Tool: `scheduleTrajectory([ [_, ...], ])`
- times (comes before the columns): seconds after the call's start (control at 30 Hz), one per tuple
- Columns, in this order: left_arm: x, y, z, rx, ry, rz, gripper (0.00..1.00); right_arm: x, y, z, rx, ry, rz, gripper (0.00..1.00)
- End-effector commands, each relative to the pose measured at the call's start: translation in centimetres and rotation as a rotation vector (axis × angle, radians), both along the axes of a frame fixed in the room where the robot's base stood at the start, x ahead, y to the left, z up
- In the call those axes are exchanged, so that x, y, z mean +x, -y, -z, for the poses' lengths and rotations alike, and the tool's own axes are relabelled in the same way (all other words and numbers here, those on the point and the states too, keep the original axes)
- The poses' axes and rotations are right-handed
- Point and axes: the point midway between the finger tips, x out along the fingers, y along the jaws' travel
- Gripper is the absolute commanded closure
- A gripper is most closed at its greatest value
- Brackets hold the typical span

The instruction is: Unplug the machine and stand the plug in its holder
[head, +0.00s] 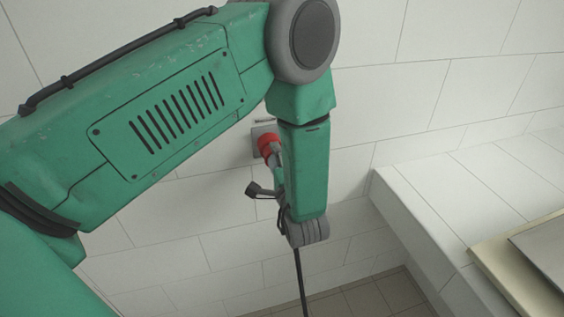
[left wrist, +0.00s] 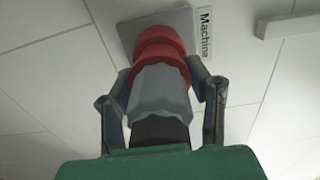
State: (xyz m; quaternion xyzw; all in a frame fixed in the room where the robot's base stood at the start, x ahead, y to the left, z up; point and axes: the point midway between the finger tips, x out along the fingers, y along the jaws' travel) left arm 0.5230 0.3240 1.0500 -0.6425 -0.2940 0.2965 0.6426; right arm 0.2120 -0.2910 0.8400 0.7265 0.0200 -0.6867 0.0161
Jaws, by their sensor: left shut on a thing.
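The plug is a grey body with a red collar (left wrist: 160,85). Plug and socket look joined, with no gap showing. The red part also shows in the head view (head: 268,144), against the wall plate (head: 259,128). My left gripper (left wrist: 160,92) is shut on the plug's grey body, one finger on each side. In the head view my left forearm hides most of the plug. No holder can be made out. My right gripper is not in view.
A black cable (head: 301,285) hangs below my left wrist toward the tiled floor (head: 365,298). A white tiled ledge (head: 440,205) juts out at the right, with a cream-edged board (head: 500,262) on it. A grey bar (left wrist: 289,26) is fixed on the wall right of the label.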

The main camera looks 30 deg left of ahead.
Motion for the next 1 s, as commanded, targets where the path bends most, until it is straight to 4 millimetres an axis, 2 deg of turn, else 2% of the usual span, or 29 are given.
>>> scheduleTrajectory([
  [0.03, 0.3, -0.4, -0.8, 0.011, 0.023, -0.008, 1.0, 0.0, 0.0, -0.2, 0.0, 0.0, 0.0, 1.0],
  [0.6, -1.7, 2.5, -0.8, 0.017, 0.016, -0.004, 1.0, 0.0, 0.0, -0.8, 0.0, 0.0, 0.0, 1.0],
  [1.0, -2.8, 3.9, -0.6, 0.014, 0.01, -0.002, 1.0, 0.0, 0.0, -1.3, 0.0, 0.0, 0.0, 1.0],
])
